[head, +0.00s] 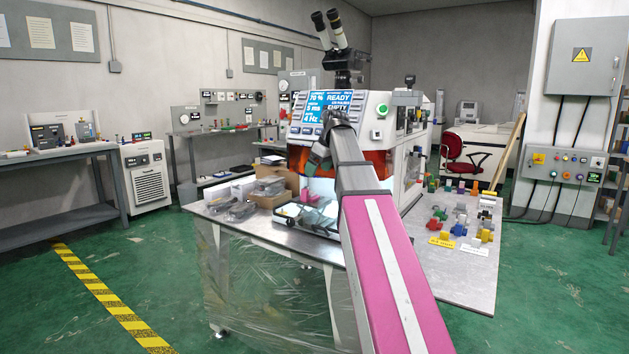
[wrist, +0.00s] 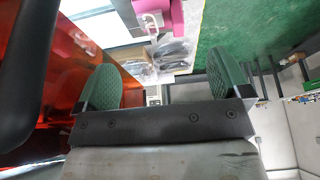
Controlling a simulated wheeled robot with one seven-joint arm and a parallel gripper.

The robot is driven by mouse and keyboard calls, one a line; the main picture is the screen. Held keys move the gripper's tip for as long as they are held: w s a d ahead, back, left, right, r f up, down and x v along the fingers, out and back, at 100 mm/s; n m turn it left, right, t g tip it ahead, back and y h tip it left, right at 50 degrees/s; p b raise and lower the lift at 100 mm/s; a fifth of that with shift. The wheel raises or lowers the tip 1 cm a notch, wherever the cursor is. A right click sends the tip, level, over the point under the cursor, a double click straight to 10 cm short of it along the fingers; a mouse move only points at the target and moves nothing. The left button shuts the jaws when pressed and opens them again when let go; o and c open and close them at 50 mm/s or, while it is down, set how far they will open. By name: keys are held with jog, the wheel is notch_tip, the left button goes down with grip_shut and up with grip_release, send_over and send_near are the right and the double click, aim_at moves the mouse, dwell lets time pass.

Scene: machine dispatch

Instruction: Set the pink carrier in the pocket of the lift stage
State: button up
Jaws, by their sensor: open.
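My gripper (wrist: 165,82) is open, with two green ridged fingers spread apart and nothing between them in the wrist view. In the head view its end is by the orange window on the machine's front, partly hidden by my own arm.
The machine (head: 382,108) has a display reading READY and EMPTY. Cardboard boxes (head: 272,175) and clear bags (head: 240,211) crowd the table's left. Several coloured pieces and labels lie on its right. The table's (head: 470,288) front right corner is bare.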

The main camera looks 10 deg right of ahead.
jog(key=shift+v, duration=1.1)
dwell(0.4)
